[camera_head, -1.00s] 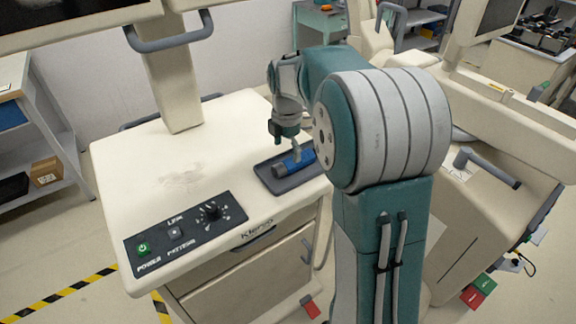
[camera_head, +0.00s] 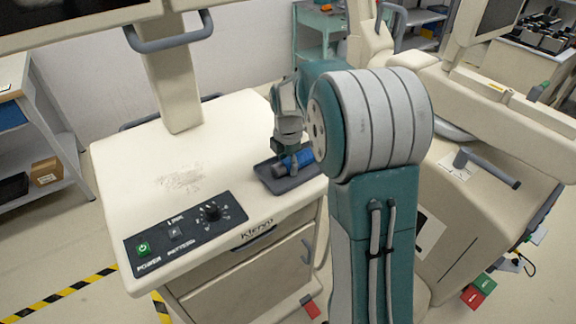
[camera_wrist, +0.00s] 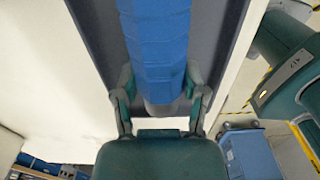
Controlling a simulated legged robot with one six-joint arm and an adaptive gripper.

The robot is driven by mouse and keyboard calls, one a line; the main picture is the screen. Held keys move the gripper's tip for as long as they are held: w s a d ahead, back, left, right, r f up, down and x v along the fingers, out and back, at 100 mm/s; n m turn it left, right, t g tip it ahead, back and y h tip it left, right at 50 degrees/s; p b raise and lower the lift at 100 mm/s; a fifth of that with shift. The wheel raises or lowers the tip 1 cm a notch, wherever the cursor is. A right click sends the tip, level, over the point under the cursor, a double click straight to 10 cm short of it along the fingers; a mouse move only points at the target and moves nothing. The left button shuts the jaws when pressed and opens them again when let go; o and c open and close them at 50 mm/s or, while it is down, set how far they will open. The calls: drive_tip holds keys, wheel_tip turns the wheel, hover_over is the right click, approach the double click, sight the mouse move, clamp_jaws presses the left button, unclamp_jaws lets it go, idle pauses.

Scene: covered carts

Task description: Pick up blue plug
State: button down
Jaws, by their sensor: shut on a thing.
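The blue plug (camera_head: 305,157) is a blue cylinder with a dark grey end, lying on a dark tray (camera_head: 268,178) on the cream cart top. In the wrist view the plug (camera_wrist: 158,45) runs down from the top edge to between my fingers. My gripper (camera_head: 292,168) is down at the tray. Its fingers (camera_wrist: 160,112) are shut on the plug near its dark end, one on each side. The plug's far end is out of the wrist view and partly hidden by my arm in the head view.
A control panel (camera_head: 185,234) with a green power button and a knob is at the cart's front left. The monitor post (camera_head: 170,80) rises at the back. The cart top (camera_head: 140,175) left of the tray is clear. Another cart (camera_head: 500,130) stands at right.

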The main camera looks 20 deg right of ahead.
drive_tip(key=shift+r, duration=0.55)
drive_tip(key=s+d+r, duration=0.8)
drive_tip(key=s+r, duration=0.3)
drive_tip(key=shift+d+r, duration=0.25)
drive_tip(key=shift+r, duration=0.15)
